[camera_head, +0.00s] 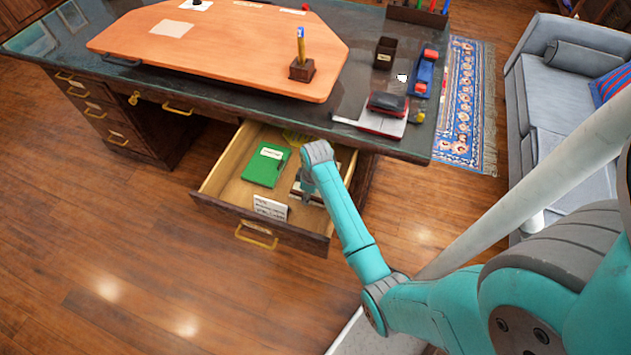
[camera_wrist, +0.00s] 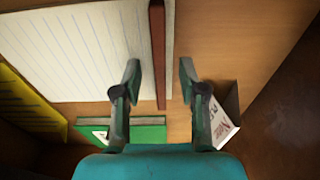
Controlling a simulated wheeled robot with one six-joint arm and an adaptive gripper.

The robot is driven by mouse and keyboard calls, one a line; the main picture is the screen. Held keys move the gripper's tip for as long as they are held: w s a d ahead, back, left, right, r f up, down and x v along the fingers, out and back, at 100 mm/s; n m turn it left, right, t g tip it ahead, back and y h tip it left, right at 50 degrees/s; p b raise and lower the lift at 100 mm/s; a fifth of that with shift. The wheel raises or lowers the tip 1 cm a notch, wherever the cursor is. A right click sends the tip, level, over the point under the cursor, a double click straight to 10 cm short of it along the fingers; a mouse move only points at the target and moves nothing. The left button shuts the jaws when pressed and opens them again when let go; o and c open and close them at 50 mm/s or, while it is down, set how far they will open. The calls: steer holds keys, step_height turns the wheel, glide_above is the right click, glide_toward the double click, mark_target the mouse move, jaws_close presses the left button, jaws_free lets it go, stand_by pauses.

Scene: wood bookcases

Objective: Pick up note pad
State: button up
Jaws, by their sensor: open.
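My gripper (camera_wrist: 161,72) is open over the pulled-out desk drawer (camera_head: 222,172), fingers pointing down into it. In the wrist view, a brown strip (camera_wrist: 157,40) with a thin white edge runs between the fingertips, beside a large white lined sheet (camera_wrist: 75,50). I cannot tell whether the fingers touch it. A white box-like item (camera_wrist: 228,120) right of the right finger bears lettering that seems to begin "Note"; a white item (camera_head: 270,207) also lies at the drawer front in the head view. Which item is the note pad is not certain.
A green book (camera_head: 265,165) lies in the drawer; it shows partly below the fingers (camera_wrist: 150,132). A yellow lined pad (camera_wrist: 28,100) is at the left. The dark desk top (camera_head: 345,85) overhangs the drawer's back. Open wood floor (camera_head: 130,250) lies in front.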

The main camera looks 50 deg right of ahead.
jaws_close()
stand_by(0.3)
